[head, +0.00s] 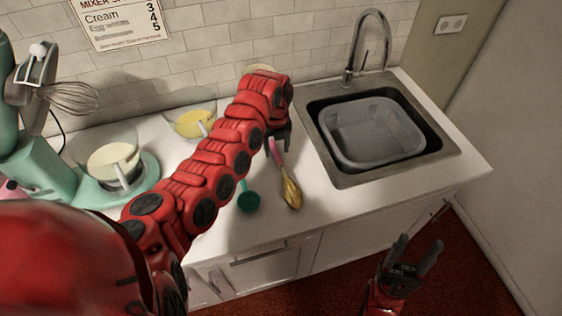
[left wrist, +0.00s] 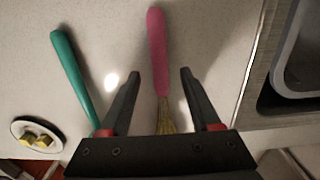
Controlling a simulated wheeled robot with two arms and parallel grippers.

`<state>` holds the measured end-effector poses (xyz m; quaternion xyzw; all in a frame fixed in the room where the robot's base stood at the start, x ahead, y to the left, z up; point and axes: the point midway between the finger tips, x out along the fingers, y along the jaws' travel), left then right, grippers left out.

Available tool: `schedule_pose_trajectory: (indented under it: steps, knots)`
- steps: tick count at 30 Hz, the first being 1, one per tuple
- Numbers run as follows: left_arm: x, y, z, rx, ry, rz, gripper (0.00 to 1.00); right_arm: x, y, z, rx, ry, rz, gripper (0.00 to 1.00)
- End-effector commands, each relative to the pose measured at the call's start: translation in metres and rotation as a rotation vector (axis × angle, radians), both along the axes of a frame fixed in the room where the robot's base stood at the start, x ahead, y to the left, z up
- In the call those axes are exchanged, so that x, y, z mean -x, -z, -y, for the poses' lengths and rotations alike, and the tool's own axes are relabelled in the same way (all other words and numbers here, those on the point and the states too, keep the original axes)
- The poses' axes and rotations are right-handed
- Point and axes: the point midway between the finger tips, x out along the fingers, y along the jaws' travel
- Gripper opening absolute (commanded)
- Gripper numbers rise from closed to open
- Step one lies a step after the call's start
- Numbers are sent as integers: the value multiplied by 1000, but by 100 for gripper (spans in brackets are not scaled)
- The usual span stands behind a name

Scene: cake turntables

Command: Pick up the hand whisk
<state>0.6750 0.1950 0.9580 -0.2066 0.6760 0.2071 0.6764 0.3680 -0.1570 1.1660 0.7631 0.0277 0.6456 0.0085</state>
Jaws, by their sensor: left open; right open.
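The hand whisk (head: 291,192) lies on the white counter left of the sink, with a pink handle and golden wires. My left gripper (head: 279,146) is open above the handle end, and my forearm hides part of the counter there. In the left wrist view the whisk's pink handle (left wrist: 157,50) runs between and beyond the open fingers (left wrist: 160,72), its wires partly hidden by the gripper body. I cannot tell whether the fingers touch it. My right gripper (head: 420,242) is open and empty, low in front of the counter at the right.
A teal utensil (head: 248,200) lies left of the whisk. A sink (head: 334,170) with a grey tub (head: 370,132) is at right. A teal mixer (head: 35,165), a glass bowl (head: 105,157) and a bowl of yellow content (head: 190,122) stand left. A small plate (left wrist: 18,128) holds yellow pieces.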

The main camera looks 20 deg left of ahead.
Motion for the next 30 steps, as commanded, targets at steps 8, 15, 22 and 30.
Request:
schedule_pose_trajectory:
  steps: [8,15,22,30]
  knots:
    - [1,25,0,-1,-1,-3,64,0,-12,0,0,0,0,57]
    - [0,24,0,0,-1,-1,49,0,-11,0,0,0,0,57]
    - [0,24,0,1,-1,-1,8,0,-11,0,0,0,0,57]
    - [0,24,0,0,-1,0,0,0,-11,0,0,0,0,57]
